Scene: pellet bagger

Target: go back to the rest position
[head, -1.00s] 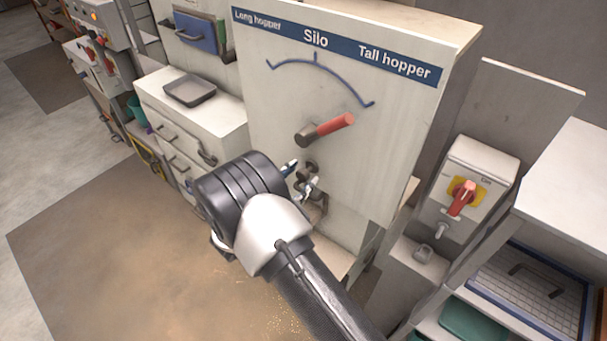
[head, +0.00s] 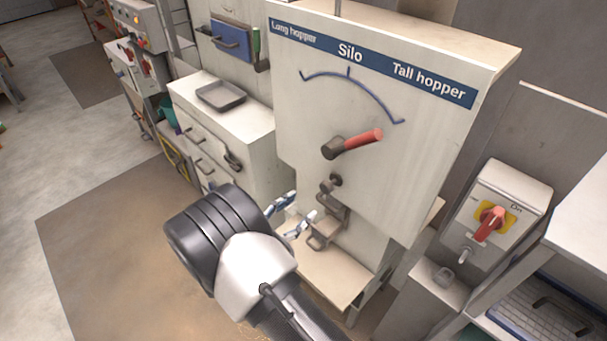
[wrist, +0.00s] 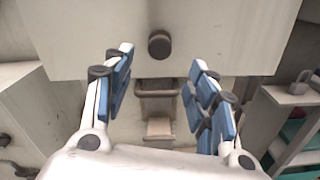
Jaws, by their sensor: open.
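My gripper (wrist: 163,97) is open and empty in the wrist view, its two blue-padded fingers spread wide. In the head view my gripper (head: 291,217) shows past my dark and white wrist, in front of the lower part of the silo panel. The silo panel (head: 300,110) carries a selector lever (head: 358,142) with a red grip, pointing right toward the Tall hopper end of a blue arc. A round knob (wrist: 159,43) and a metal bracket (wrist: 157,88) show between the fingers in the wrist view, apart from them.
A white drawer cabinet (head: 235,122) with a grey tray (head: 221,95) on top stands left of the panel. A switch box (head: 503,205) with a red handle is at the right. A shelf unit (head: 588,220) stands at the far right. Brown floor matting lies at the lower left.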

